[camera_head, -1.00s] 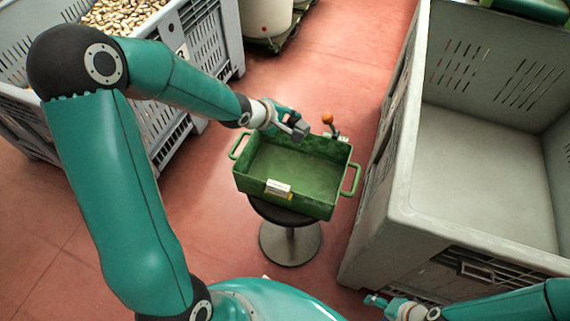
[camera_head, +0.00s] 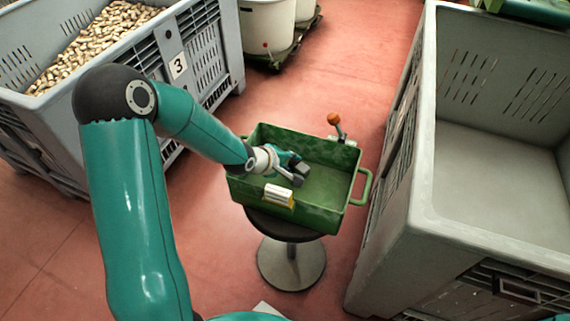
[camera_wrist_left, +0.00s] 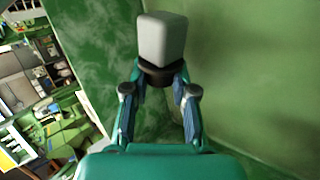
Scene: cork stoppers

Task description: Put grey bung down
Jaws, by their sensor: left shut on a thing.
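My left gripper (camera_head: 296,176) is inside the green tray (camera_head: 330,215), over its floor near the middle. It is shut on the grey bung (camera_wrist_left: 162,38). In the left wrist view the bung is a pale grey rounded block with a dark collar below it, and the fingertips (camera_wrist_left: 160,75) close around that collar. The tray's green floor and wall show behind the bung. I cannot tell whether the bung touches the tray floor. My right gripper is out of view.
The tray stands on a round black stool (camera_head: 290,262). An orange-knobbed lever (camera_head: 334,120) rises at its back edge. A large, empty-looking grey crate (camera_head: 480,190) is to the right. A grey crate (camera_head: 205,65) full of corks (camera_head: 105,40) is at the upper left.

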